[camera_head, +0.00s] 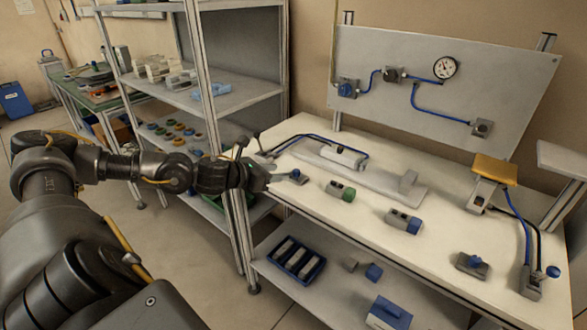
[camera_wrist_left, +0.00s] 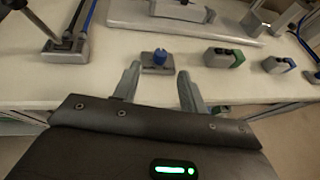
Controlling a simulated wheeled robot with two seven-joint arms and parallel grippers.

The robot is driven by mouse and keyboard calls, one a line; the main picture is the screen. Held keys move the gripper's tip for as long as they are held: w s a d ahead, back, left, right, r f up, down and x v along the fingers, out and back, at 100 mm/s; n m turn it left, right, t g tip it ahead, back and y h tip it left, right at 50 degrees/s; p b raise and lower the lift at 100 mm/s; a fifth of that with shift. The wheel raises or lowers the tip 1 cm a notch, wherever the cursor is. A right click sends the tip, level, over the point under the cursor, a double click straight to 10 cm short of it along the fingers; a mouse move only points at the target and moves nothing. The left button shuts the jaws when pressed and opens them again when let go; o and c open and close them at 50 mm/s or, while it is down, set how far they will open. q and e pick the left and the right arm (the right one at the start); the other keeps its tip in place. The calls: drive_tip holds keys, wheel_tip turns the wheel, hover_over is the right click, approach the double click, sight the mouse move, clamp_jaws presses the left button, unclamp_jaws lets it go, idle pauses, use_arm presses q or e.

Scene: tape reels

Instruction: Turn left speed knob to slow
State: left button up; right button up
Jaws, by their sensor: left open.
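A small grey block with a blue knob (camera_head: 295,175) stands at the left front of the white workbench. It also shows in the left wrist view as a blue knob (camera_wrist_left: 160,56) on a grey base. My left gripper (camera_head: 272,172) is at the bench's left edge, just left of this knob. In the left wrist view its two fingers (camera_wrist_left: 158,76) are spread apart and empty, with the knob ahead between them and no visible contact. A similar blue knob (camera_head: 474,261) on a grey block is at the bench's right front. The knob's setting marks are too small to read.
A green-ended valve (camera_head: 341,191) and a blue-ended valve (camera_head: 404,221) stand right of the knob. A black lever unit (camera_wrist_left: 66,48) is close on the left. A cylinder (camera_head: 343,155) with blue tubing lies behind. A shelf rack (camera_head: 215,98) stands behind my left arm.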

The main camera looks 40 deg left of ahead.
sight(295, 171)
use_arm(q)
drive_tip(key=p+x, duration=0.1)
drive_tip(key=x, duration=0.4)
drive_tip(key=shift+w+d, duration=0.1)
drive_tip(key=shift+w, duration=0.25)
drive_tip(key=shift+w+d+f+p, duration=0.1)
drive_tip(key=shift+w+f+p, duration=0.2)
drive_tip(key=shift+w, duration=0.35)
drive_tip(key=shift+c, duration=0.2)
clamp_jaws()
use_arm(e)
drive_tip(key=shift+w+a+r, duration=0.3)
drive_tip(key=shift+a+r, duration=0.15)
drive_tip(key=shift+a, duration=0.1)
drive_tip(key=shift+w+a+r, duration=0.25)
drive_tip(key=shift+a+r, duration=0.2)
drive_tip(key=shift+a, duration=0.05)
